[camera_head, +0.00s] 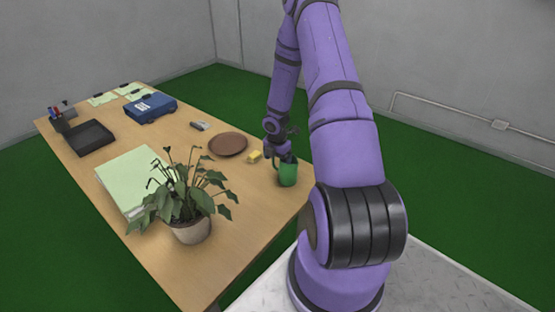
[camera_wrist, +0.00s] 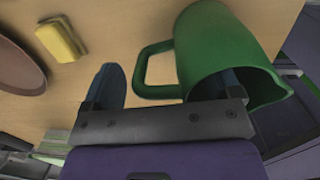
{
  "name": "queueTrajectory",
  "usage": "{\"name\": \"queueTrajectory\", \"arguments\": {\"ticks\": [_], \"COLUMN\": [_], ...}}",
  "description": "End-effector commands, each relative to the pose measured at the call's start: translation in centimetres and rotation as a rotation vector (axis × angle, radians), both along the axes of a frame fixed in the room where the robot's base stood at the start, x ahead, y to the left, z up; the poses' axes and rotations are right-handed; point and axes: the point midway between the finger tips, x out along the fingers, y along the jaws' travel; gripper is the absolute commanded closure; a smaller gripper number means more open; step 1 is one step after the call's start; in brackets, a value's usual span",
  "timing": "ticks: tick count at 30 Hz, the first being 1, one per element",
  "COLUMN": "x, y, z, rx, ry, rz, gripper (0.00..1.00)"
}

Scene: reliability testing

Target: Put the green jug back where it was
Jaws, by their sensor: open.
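The green jug (camera_head: 288,175) stands upright on the wooden table near its right edge in the head view. In the wrist view the jug (camera_wrist: 222,42) is at upper right, with its handle pointing left and its spout toward the lower right. My gripper (camera_wrist: 166,82) is open at the jug. The left finger is outside the handle; the right finger overlaps the jug's rim and seems to reach into its mouth. The handle lies between the fingers, with a gap to the left one. In the head view my gripper (camera_head: 279,152) is just above the jug, partly hiding its rim.
On the table (camera_head: 245,210), a yellow sponge (camera_head: 255,156) and a brown plate (camera_head: 228,144) lie left of the jug. Table space in front of the jug is clear.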

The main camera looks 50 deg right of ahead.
Motion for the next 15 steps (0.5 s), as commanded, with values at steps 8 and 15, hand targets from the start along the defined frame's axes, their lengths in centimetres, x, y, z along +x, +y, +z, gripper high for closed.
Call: {"name": "queueTrajectory", "arguments": {"ticks": [8,15], "x": [-0.1,-0.3], "y": [0.2,0.6], "z": [3.7,8.5], "rx": [-0.002,-0.002], "ry": [-0.003,-0.002], "rz": [-0.003,-0.003], "gripper": [0.17,0.17]}}
